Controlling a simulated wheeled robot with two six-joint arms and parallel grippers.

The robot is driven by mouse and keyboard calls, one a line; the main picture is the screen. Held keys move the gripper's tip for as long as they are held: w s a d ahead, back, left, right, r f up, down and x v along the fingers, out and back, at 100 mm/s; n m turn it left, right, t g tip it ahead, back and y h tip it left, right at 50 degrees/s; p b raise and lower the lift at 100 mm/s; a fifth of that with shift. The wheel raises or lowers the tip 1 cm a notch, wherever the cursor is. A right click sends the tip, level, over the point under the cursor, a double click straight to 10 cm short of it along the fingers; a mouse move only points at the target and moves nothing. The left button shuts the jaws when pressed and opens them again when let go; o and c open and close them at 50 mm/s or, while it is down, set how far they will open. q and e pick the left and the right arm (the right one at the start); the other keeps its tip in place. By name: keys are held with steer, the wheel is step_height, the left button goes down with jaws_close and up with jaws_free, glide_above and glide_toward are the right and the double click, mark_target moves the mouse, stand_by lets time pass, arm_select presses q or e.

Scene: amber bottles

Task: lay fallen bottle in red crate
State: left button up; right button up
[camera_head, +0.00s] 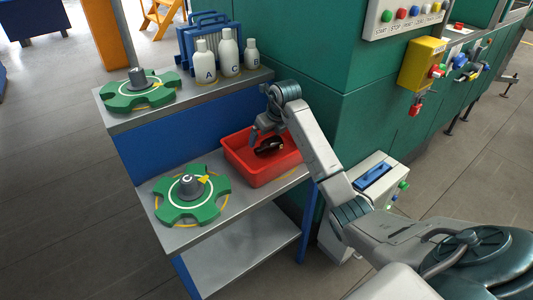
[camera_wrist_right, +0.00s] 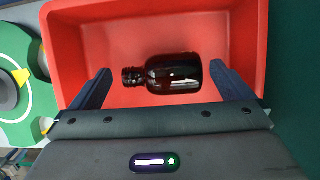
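A dark amber bottle (camera_head: 269,146) lies on its side inside the red crate (camera_head: 236,164). In the right wrist view the bottle (camera_wrist_right: 172,74) has its neck pointing left, and the crate's floor (camera_wrist_right: 110,38) and rim show around it. My right gripper (camera_head: 266,130) is over the crate, just above the bottle. In the wrist view its two fingers are spread wide, one beyond each end of the bottle, with gaps showing, so it is open and empty. My left gripper is not in view.
The crate sits on the lower shelf (camera_head: 160,224) beside a green knobbed disc (camera_head: 207,207). White bottles (camera_head: 205,64) and another green disc (camera_head: 125,98) stand on the upper shelf. A green cabinet wall (camera_head: 322,90) rises close to the crate's right.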

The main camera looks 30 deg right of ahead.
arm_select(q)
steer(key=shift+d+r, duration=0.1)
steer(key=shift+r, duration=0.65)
arm_select(e)
steer(key=v, duration=1)
steer(key=shift+r, duration=0.4)
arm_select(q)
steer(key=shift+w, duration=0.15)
arm_select(e)
steer(key=shift+s, duration=0.1)
